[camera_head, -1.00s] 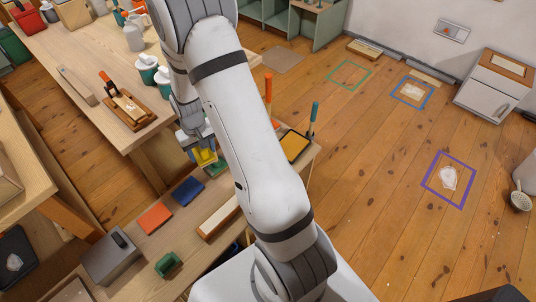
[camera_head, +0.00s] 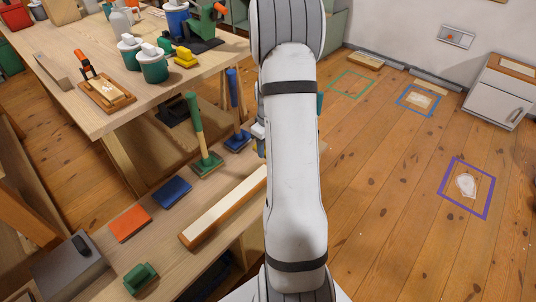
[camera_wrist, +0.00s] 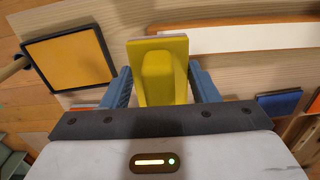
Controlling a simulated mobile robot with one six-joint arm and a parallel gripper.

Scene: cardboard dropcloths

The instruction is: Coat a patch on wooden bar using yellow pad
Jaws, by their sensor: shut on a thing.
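My gripper (camera_wrist: 163,84) is shut on the yellow pad (camera_wrist: 160,68), with a blue finger on each side of its raised grip. The wooden bar (camera_head: 190,241) lies on the low bench and has a white upper face. The bar (camera_wrist: 240,40) also runs across the upper right of the wrist view, beyond the pad; I cannot tell the height between them. A dark-framed tray with a yellow-orange surface (camera_wrist: 70,60) is left of the pad in the wrist view. In the head view my arm hides the pad and most of my gripper.
An orange pad (camera_head: 130,222), a blue pad (camera_head: 171,191) and a green pad (camera_head: 141,279) lie on the bench. A green-handled tool (camera_head: 197,130) and a blue-handled tool (camera_head: 234,100) stand behind. A grey box (camera_head: 72,272) is at the bench's near left.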

